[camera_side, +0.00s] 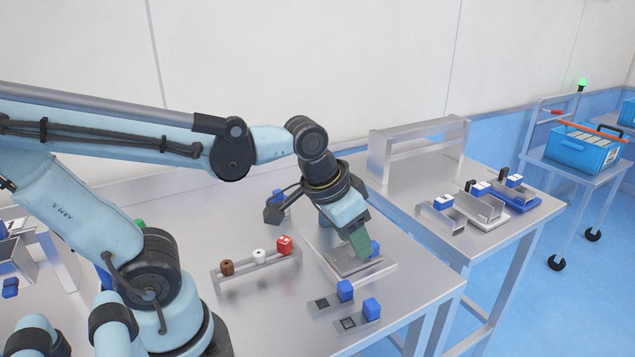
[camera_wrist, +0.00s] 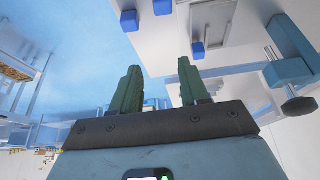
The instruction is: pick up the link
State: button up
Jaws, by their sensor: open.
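My gripper (camera_side: 360,243) points down over a flat grey tray (camera_side: 345,264) on the steel table. In the wrist view its two green fingers (camera_wrist: 160,88) stand apart with nothing held between them. A low metal rack (camera_side: 257,277) left of the gripper holds a brown piece (camera_side: 227,267), a white piece (camera_side: 259,256) and a red block (camera_side: 284,245) in a row. The brown piece is small, round and upright. I cannot tell for sure which thing is the link. The gripper partly hides the tray and a blue block (camera_side: 375,248) beside it.
Two small plates with dark squares (camera_side: 321,303) (camera_side: 348,323) lie near the table's front edge beside blue cubes (camera_side: 345,290) (camera_side: 371,308). A second table at right carries a metal stand (camera_side: 400,143) and several small fixtures. A cart holds a blue crate (camera_side: 570,152).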

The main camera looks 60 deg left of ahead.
aim_at(370, 304)
jog(key=w+d+f+g, duration=0.1)
jog(key=d+g, duration=0.4)
jog(key=shift+m, duration=0.4)
jog(key=shift+w+a+f, duration=0.1)
jog(key=shift+f, duration=3.05)
jog(key=shift+w+a+f, duration=0.1)
jog(key=shift+f, duration=3)
jog(key=shift+c, duration=0.2)
grip_shut()
jog(key=shift+r, duration=0.15)
